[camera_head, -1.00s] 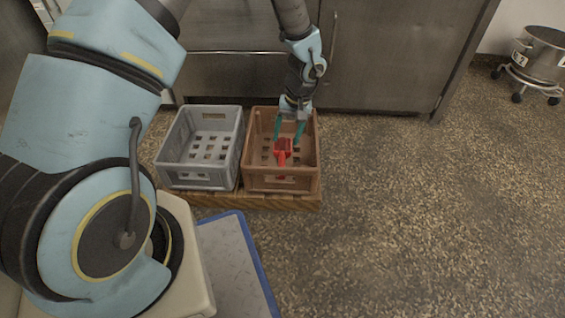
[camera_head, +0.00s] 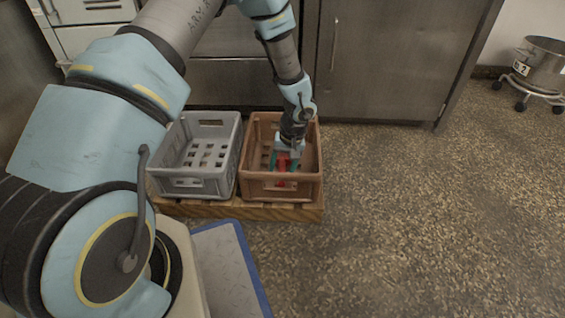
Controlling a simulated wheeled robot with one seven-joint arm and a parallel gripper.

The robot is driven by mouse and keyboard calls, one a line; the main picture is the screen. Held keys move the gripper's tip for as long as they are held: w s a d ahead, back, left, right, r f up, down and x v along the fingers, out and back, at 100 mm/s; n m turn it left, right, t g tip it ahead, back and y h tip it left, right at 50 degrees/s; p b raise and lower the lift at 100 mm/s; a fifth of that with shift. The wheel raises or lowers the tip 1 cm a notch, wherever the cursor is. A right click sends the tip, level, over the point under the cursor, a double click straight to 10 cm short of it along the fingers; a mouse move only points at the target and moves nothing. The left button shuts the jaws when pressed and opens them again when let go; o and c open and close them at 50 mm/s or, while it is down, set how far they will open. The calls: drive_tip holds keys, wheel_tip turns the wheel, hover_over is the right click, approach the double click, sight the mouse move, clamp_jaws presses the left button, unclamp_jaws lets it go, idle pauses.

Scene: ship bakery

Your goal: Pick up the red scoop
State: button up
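The red scoop (camera_head: 282,162) lies inside the brown crate (camera_head: 314,160), and its upper part is partly hidden by my gripper. My gripper (camera_head: 284,166) reaches down into this crate with its green fingers apart, one on each side of the scoop. Whether the fingers touch the scoop cannot be told at this size.
A grey crate (camera_head: 176,186), seemingly empty, stands directly left of the brown crate. Both stand on a low wooden pallet (camera_head: 250,212). Metal cabinets (camera_head: 385,60) stand close behind. A wheeled metal pot (camera_head: 540,60) is at the far right. The speckled floor to the right is clear.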

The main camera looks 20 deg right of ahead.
drive_tip(key=shift+f, duration=0.1)
clamp_jaws()
idle(0.5)
idle(0.9)
